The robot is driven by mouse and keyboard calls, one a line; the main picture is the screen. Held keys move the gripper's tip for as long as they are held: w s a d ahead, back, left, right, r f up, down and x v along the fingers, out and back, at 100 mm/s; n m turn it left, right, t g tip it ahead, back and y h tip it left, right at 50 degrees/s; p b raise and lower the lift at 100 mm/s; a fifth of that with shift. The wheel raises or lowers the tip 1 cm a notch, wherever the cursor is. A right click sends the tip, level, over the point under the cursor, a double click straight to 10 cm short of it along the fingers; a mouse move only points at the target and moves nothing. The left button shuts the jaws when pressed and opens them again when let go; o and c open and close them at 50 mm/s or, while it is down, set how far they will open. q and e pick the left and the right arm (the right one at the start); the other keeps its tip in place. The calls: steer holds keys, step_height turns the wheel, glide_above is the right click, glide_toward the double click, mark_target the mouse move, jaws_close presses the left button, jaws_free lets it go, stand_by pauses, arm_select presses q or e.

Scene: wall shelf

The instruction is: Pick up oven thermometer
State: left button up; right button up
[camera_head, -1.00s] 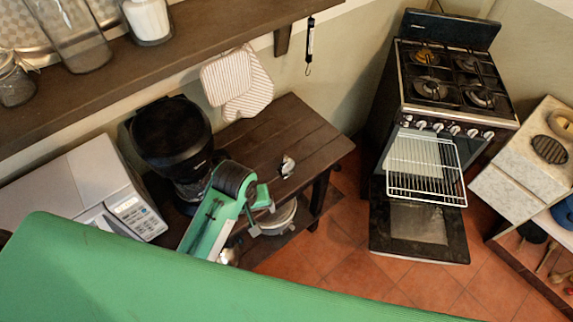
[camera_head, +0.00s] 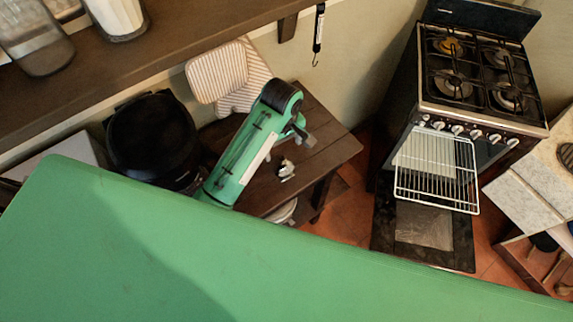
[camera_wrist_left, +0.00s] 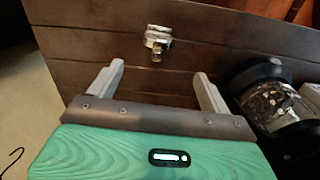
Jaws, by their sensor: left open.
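The oven thermometer, a small silvery metal piece (camera_head: 287,171), stands on the dark wooden table (camera_head: 325,150). In the left wrist view the thermometer (camera_wrist_left: 157,40) is on the planks, ahead of the fingers and roughly midway between them. My left gripper (camera_head: 306,137) is over the table, beyond the thermometer in the head view. In the left wrist view my left gripper (camera_wrist_left: 159,69) has its two grey fingers wide apart with nothing between them. The exact height of the fingers above the table is unclear. My right gripper is not in view.
A black coffee maker (camera_head: 152,138) stands on the table's left, and its glass jug (camera_wrist_left: 285,100) is close to the right finger in the wrist view. Striped oven mitts (camera_head: 218,72) hang on the wall under a shelf (camera_head: 170,50). The stove (camera_head: 470,80) stands right with its door open.

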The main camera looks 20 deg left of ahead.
mark_target(284, 161)
arm_select(q)
steer(key=shift+s+f, duration=0.25)
steer(key=shift+f, duration=0.55)
step_height(284, 161, down, 3)
steer(key=shift+w+f+p, duration=0.15)
steer(key=shift+p, duration=0.55)
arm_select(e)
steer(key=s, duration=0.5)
arm_select(q)
step_height(284, 161, down, 2)
steer(key=shift+w, duration=0.15)
steer(key=shift+f+p, duration=0.2)
steer(key=shift+p, duration=0.2)
step_height(284, 161, down, 4)
steer(key=shift+w+d+r+p, duration=0.1)
steer(key=shift+p, duration=0.9)
steer(key=shift+f, duration=0.45)
steer(key=c, duration=1)
steer(key=shift+c, duration=0.4)
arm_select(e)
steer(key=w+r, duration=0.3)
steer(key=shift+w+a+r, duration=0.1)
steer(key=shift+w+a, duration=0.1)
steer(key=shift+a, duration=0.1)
